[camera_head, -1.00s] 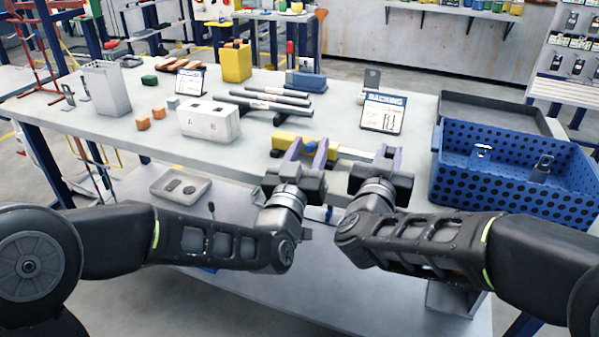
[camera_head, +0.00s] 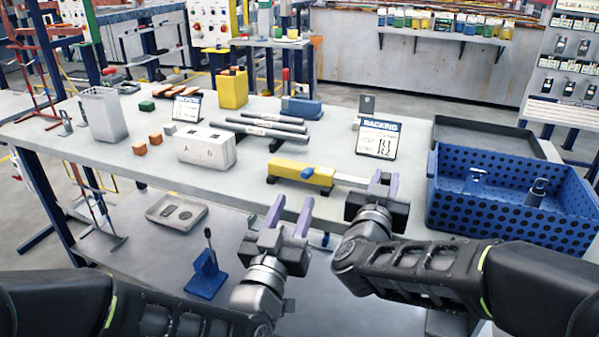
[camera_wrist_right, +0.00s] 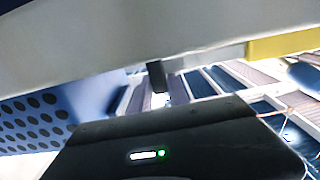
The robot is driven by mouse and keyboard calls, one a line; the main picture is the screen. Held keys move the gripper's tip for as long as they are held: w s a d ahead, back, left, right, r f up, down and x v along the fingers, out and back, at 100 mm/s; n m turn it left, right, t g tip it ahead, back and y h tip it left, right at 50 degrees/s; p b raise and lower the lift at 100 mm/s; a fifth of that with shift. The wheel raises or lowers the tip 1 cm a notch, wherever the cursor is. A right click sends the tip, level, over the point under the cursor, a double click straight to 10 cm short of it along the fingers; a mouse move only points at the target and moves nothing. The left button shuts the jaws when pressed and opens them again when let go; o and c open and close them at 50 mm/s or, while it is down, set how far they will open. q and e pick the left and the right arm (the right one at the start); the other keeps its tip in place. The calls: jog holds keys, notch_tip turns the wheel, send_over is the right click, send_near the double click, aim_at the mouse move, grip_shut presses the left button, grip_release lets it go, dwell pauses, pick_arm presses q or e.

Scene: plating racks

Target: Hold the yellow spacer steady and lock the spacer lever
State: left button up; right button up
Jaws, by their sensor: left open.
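The yellow spacer (camera_head: 287,169) lies on the front of the table in the head view. A small blue piece (camera_head: 307,173) sits on it, and a thin light bar (camera_head: 347,180) runs from its right end. My left gripper (camera_head: 290,203) is open and empty, in front of the table edge and apart from the spacer. My right gripper (camera_head: 384,180) is at the right end of the bar with its fingers apart; whether it grips the bar is not clear. The right wrist view shows part of the spacer (camera_wrist_right: 285,43) and the bar (camera_wrist_right: 213,57), but not the grip.
A blue perforated crate (camera_head: 510,215) stands right of my right gripper, with a dark tray (camera_head: 490,137) behind it. A blue stand (camera_head: 206,275) is on the lower shelf.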

jog(key=o, duration=0.4)
jog(key=v, duration=1.2)
